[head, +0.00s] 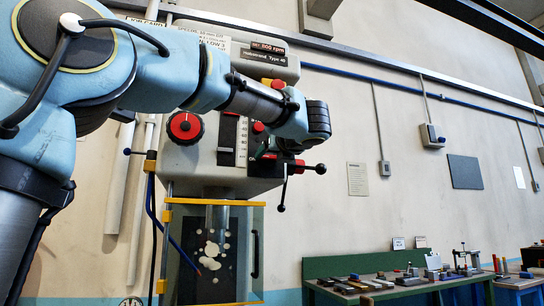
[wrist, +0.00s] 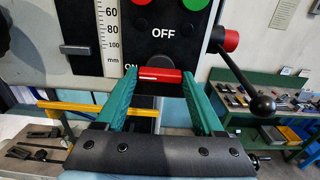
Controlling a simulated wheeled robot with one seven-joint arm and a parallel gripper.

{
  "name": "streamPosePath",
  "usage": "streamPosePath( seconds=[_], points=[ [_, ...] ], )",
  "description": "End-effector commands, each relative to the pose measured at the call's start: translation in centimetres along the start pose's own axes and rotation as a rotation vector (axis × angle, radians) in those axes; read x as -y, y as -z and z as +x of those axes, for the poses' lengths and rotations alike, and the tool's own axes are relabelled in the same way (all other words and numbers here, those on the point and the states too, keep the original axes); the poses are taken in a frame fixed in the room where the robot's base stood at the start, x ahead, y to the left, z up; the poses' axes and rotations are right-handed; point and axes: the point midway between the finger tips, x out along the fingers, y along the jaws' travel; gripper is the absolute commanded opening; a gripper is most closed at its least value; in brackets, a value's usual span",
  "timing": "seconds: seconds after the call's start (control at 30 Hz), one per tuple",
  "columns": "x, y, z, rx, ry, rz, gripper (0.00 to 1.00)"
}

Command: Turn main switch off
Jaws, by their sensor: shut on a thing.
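The main switch has a red bar handle (wrist: 158,75) on a black plate, seen in the wrist view. The bar lies about level, below the white word OFF; the word ON is partly hidden at its left. My gripper (wrist: 157,78) has green fingers, one at each end of the bar, shut on it. In the head view my gripper (head: 268,150) is at the right front of the grey drilling machine head (head: 215,150). My arm hides most of the switch there.
A lever with a black ball (wrist: 262,103) stands close right of my gripper. A red knob (head: 185,127) is on the machine's left front, above a clear guard with a yellow frame (head: 212,202). A green workbench (head: 385,292) with tools stands at the right.

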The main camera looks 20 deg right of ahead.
Motion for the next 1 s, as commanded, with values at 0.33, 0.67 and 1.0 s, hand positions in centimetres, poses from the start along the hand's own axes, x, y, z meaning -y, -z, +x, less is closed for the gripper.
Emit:
streamPosePath(
  seconds=[0.33, 0.67, 1.0],
  points=[
    [0.0, 0.02, -0.02, 0.0, -0.001, 0.049, 0.14],
    [0.07, 0.01, -0.08, -0.001, 0.001, 0.28, 0.14],
    [0.05, -0.08, -0.03, -0.002, 0.0, 0.605, 0.14]
  ],
)
